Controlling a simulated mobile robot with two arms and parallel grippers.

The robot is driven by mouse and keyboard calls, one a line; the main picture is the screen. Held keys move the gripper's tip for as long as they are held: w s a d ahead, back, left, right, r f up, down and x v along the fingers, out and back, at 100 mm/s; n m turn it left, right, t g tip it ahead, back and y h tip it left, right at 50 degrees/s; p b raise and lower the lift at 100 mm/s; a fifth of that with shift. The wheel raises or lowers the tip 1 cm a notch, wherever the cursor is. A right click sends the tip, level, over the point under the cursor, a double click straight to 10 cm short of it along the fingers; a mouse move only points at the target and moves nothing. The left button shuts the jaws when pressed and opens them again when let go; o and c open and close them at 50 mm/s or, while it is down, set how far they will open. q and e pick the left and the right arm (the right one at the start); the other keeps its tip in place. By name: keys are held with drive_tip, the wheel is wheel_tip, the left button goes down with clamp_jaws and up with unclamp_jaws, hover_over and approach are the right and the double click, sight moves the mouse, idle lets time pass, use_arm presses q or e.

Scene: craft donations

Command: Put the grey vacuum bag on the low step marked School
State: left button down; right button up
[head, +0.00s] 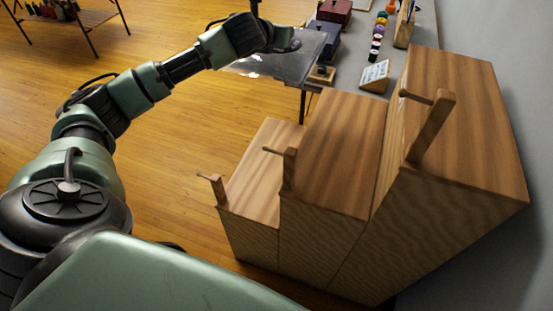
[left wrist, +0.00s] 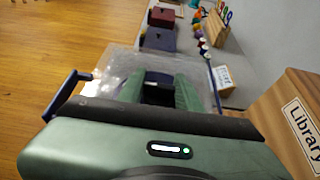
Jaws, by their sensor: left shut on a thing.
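My left gripper (head: 284,42) reaches out at the top middle of the head view and is shut on the grey vacuum bag (head: 278,66). The bag is a flat, see-through grey sheet with white glints, held up beside the table end. In the left wrist view, the bag (left wrist: 112,72) spreads around and beyond my gripper's fingers (left wrist: 160,90). The low step (head: 266,160) is the shortest of three wooden steps, below and nearer than the bag, with a bare top. Its School mark is not visible. My right gripper is out of view.
The middle step (head: 340,140) and tall step (head: 465,120) rise to the right, each with a peg post. A Library sign (left wrist: 302,128) shows on one block. Boxes and small coloured items stand on the wall table (head: 352,60). Open wooden floor (head: 190,125) lies left.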

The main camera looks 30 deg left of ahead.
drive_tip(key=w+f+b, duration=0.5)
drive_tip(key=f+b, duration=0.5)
drive_tip(key=b, duration=0.3)
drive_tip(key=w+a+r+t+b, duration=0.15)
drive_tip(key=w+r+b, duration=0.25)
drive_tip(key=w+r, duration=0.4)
use_arm(q)
drive_tip(key=shift+f+b, duration=2.6)
drive_tip(key=shift+f, duration=19.25)
drive_tip(key=c, duration=1)
unclamp_jaws()
drive_tip(key=shift+o, duration=0.2)
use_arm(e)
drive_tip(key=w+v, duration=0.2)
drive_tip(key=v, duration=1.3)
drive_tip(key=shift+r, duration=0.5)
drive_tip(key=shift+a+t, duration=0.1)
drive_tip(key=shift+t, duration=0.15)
